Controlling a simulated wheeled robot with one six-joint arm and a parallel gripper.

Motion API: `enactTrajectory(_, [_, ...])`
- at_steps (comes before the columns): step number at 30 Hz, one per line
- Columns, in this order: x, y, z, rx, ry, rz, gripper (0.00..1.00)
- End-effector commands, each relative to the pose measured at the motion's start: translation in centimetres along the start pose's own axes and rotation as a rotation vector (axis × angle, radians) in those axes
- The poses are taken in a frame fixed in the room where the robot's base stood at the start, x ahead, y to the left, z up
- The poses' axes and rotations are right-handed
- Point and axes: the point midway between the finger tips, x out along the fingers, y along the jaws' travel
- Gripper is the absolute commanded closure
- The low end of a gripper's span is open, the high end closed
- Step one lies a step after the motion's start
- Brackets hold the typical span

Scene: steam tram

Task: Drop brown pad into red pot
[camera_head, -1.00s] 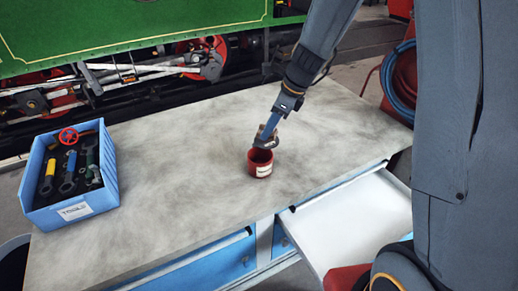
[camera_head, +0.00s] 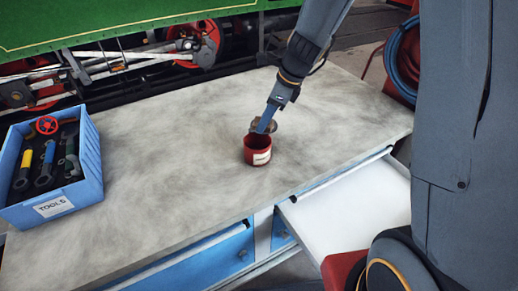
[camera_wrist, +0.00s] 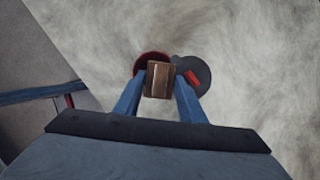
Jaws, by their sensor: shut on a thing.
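The small red pot (camera_head: 257,150) with a pale label stands upright on the workbench; it also shows in the wrist view (camera_wrist: 149,57). My gripper (camera_wrist: 160,84) is shut on the brown pad (camera_wrist: 160,80), which sits between its two blue fingers. In the wrist view the pad overlaps part of the pot's opening; its height above the rim I cannot tell. In the head view my gripper (camera_head: 264,126) is right by the pot, and the pad is not clearly visible. A grey round thing (camera_wrist: 203,72) with a red bar lies beside the pot.
The grey worktop (camera_head: 180,150) is mostly clear. A blue tool crate (camera_head: 88,170) with several tools stands at its left. A white open drawer (camera_head: 345,205) juts out at the front right. A green and red steam tram (camera_head: 120,20) stands behind.

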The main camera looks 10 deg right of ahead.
Motion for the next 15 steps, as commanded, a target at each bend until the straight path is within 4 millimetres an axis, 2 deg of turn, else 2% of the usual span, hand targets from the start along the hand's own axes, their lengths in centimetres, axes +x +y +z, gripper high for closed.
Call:
enactTrajectory(3, [0.53,-0.06,-0.24,0.001,0.000,-0.001,0.84])
enactTrajectory(11, [0.46,-0.04,-0.26,0.001,0.000,-0.001,0.84])
enactTrajectory(12, [0.46,-0.05,-0.26,0.001,0.000,-0.001,0.58])
enactTrajectory(15, [0.46,-0.05,-0.26,0.001,0.000,-0.001,0.41])
